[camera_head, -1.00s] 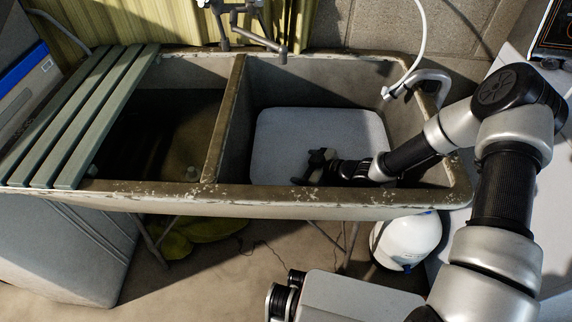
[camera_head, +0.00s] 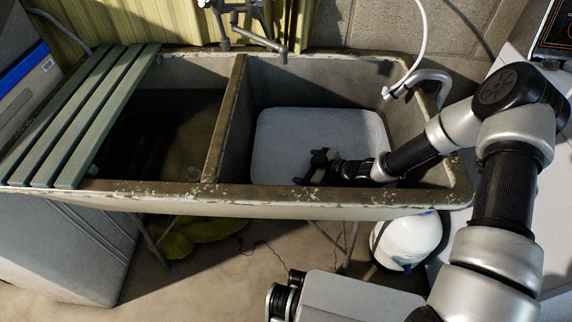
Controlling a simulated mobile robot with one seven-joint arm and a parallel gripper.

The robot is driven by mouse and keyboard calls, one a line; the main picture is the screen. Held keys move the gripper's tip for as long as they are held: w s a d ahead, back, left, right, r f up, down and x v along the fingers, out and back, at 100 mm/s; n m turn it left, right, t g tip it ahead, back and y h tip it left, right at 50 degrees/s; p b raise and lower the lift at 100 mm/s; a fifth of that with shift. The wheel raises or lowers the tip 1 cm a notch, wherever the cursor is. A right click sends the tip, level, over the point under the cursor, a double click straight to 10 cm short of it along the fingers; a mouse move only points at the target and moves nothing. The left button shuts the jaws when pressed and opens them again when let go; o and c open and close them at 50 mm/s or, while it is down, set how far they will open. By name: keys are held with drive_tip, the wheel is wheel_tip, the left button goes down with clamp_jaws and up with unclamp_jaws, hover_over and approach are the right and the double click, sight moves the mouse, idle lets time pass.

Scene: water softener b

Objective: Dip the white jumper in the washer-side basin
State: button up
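A pale, flat, rounded rectangular thing, apparently the white jumper (camera_head: 318,130), lies spread over the bottom of the right basin (camera_head: 284,90). No folds or sleeves can be made out on it. My gripper (camera_head: 310,170) is inside this basin, over the front part of the pale thing. Its dark fingers point left and stand apart, with nothing visible between them. I cannot tell whether they touch the pale thing. The basin's front rim hides part of the gripper's lower side.
A divider (camera_head: 225,120) separates the dark left basin (camera_head: 150,130), which holds dark water. Green slats (camera_head: 85,115) cover its left end. A faucet (camera_head: 262,40) hangs at the back. A white hose (camera_head: 410,70) and a curved pipe (camera_head: 420,78) stand at the right rim.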

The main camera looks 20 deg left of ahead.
drive_tip(key=shift+a, duration=0.15)
drive_tip(key=shift+s+a, duration=0.15)
drive_tip(key=shift+a, duration=0.15)
drive_tip(key=shift+d, duration=0.2)
drive_tip(key=shift+d, duration=0.3)
drive_tip(key=shift+a, duration=0.1)
drive_tip(key=shift+a, duration=0.4)
drive_tip(key=shift+d, duration=0.2)
drive_tip(key=shift+d, duration=0.3)
